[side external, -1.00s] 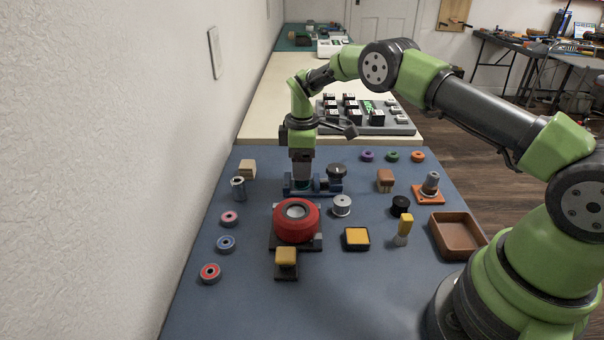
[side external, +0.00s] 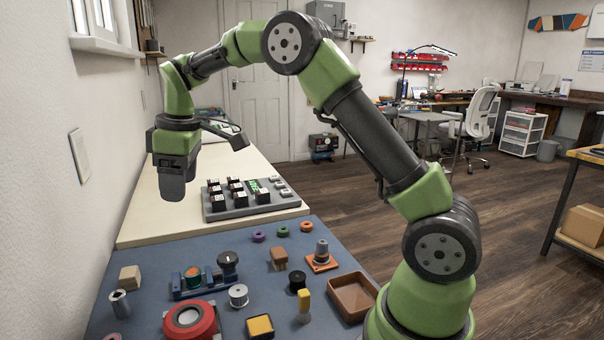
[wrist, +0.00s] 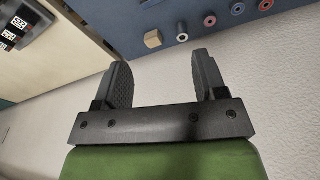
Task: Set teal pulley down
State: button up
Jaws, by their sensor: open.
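A small teal part with an orange-looking top, which appears to be the teal pulley (side external: 193,275), sits upright in the left side of a blue fixture (side external: 207,292) on the blue mat. Its fine detail is too small to tell. My gripper (side external: 173,196) is raised well above and a little left of the fixture, apart from it. In the wrist view, the two fingers of my gripper (wrist: 160,68) are spread with nothing between them. The pulley does not show in the wrist view.
A black knob (side external: 228,259) stands on the fixture's right. A red round unit (side external: 190,318) is in front, a silver spool (side external: 238,295) to the right, and a wooden block (side external: 130,278) to the left. A brown tray (side external: 352,297) is farther right. The wall runs along the left.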

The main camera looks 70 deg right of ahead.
jog(key=s+a+r+m+t, duration=0.1)
jog(key=s+a+r+m, duration=0.1)
jog(key=s+r, duration=0.4)
jog(key=s+a+m+t+y, duration=0.1)
jog(key=s+a+m+t, duration=0.2)
jog(key=s+m, duration=0.5)
jog(key=s+r+t, duration=0.1)
jog(key=s, duration=1)
jog(key=shift+s+a+y, duration=0.15)
jog(key=shift+s+y, duration=0.15)
jog(key=shift+s, duration=0.05)
